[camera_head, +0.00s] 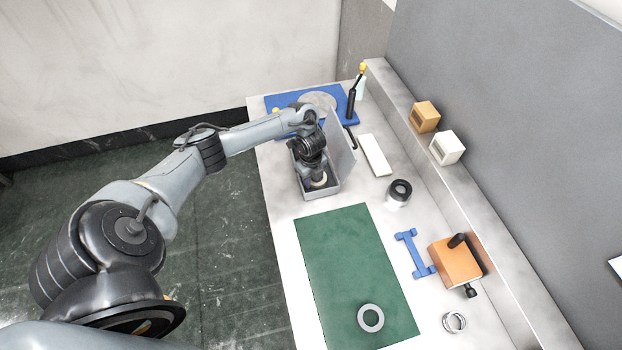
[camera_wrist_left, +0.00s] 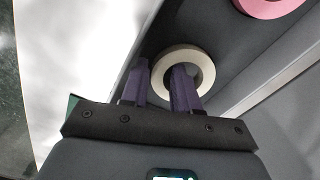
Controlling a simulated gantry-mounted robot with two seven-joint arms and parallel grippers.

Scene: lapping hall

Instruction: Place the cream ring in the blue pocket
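My left gripper (camera_head: 316,180) points down into a grey open box (camera_head: 323,192). In the left wrist view its two dark fingers (camera_wrist_left: 160,85) stand either side of the wall of the cream ring (camera_wrist_left: 206,62), one inside the hole and one outside. I cannot tell whether they press on it. The ring also shows as a pale patch under the gripper in the head view (camera_head: 320,184). A blue plate (camera_head: 277,101) lies at the far end of the bench; I cannot make out a pocket in it. My right gripper is not in view.
A pink ring (camera_wrist_left: 268,7) lies farther along inside the box. The box's lid (camera_head: 341,150) stands up on the right. A green mat (camera_head: 345,255) holds a grey ring (camera_head: 370,318). A blue bracket (camera_head: 414,252) and an orange block (camera_head: 455,263) lie right of it.

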